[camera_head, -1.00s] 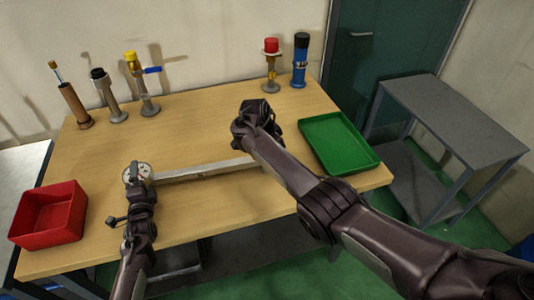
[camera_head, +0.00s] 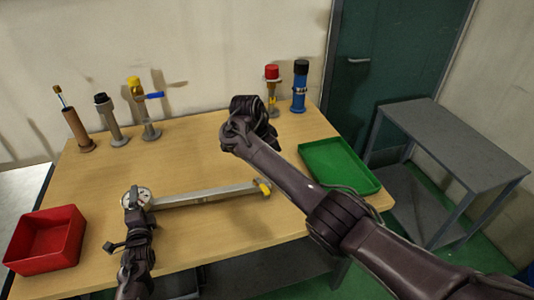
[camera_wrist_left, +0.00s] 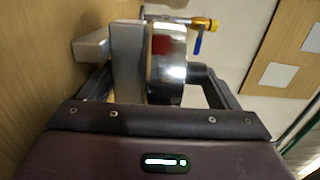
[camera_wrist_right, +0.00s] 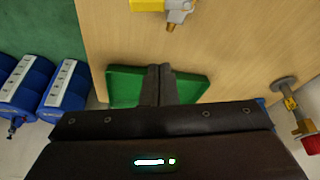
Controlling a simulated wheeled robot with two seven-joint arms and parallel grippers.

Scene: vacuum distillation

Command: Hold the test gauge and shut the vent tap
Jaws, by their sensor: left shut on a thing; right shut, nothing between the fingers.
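A round test gauge (camera_head: 137,198) with a pale dial is at the left end of a grey metal bar (camera_head: 205,196) on the table. My left gripper (camera_head: 134,208) is shut on the gauge; its silver case (camera_wrist_left: 166,62) shows between the fingers in the left wrist view. A tap with a yellow handle (camera_head: 264,187) is at the bar's right end; its yellow handle (camera_wrist_right: 147,5) also shows at the top of the right wrist view. My right gripper (camera_wrist_right: 160,80) is shut and empty, above the table beyond the tap and apart from it. Its fingertips are hidden in the head view.
Several upright fittings, one with a blue lever (camera_head: 154,95), stand at the back left. A red-capped fitting (camera_head: 272,73) and a blue cylinder (camera_head: 299,90) stand at the back right. A red bin (camera_head: 48,238) and a green tray (camera_head: 340,165) flank the bar.

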